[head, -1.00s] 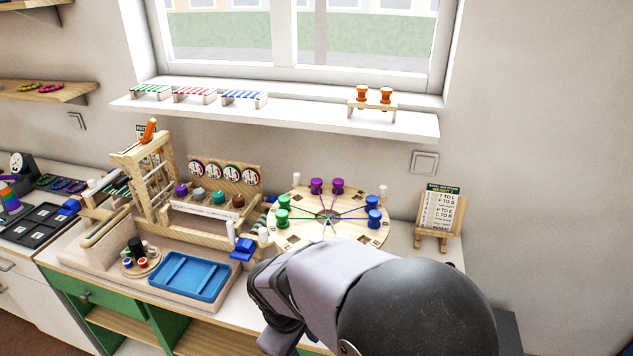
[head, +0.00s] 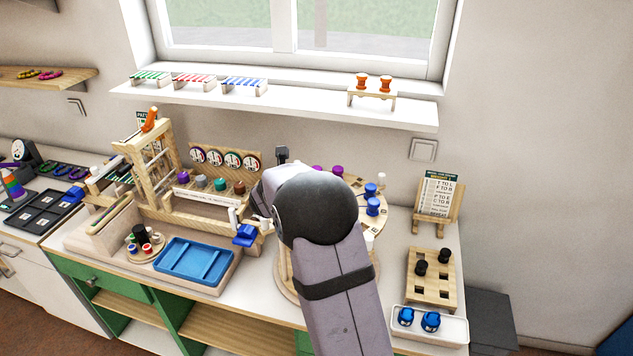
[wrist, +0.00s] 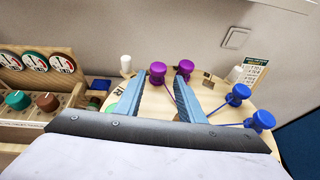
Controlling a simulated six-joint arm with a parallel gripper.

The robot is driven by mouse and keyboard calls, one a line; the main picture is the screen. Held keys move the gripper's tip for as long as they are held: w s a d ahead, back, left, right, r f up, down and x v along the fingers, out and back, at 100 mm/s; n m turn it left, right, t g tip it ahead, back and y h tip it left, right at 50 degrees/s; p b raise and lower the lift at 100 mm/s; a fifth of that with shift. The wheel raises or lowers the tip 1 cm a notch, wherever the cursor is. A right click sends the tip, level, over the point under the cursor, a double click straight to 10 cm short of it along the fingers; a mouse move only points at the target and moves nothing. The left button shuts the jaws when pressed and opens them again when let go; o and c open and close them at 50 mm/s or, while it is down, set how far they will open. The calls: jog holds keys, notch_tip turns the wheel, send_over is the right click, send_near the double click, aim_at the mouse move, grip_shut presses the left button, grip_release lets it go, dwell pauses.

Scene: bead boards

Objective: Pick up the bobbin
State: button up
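Several bobbins stand on a round wooden board (wrist: 215,101). In the wrist view two purple bobbins (wrist: 157,72) (wrist: 184,68) stand at its far side, beyond my fingertips. Two blue bobbins (wrist: 237,95) (wrist: 260,120) stand at its right side; they also show in the head view (head: 371,190) (head: 373,206). My gripper (wrist: 159,78) is over the board with its fingers apart and nothing between them. A sliver of green shows beside the left finger. In the head view my arm hides my fingers and much of the board.
Orange bobbins (head: 386,84) stand on a small rack on the window shelf. A pegboard with black pieces (head: 420,268) and a white tray (head: 457,335) with blue pieces lie at right. A blue tray (head: 195,262), wooden frame (head: 150,165) and card stand (head: 437,205) are nearby.

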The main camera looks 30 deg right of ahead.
jog(key=shift+w+d, duration=0.3)
jog(key=shift+p+x, duration=0.6)
jog(key=shift+x, duration=0.4)
jog(key=shift+w+d+p, duration=0.2)
jog(key=shift+p, duration=0.25)
jog(key=p+x, duration=0.2)
jog(key=shift+w+d, duration=0.2)
jog(key=shift+w, duration=0.15)
jog(key=shift+p+x, duration=0.35)
jog(key=shift+x, duration=0.55)
jog(key=shift+a+f, duration=0.1)
jog(key=shift+f, duration=0.05)
jog(key=c, duration=0.8)
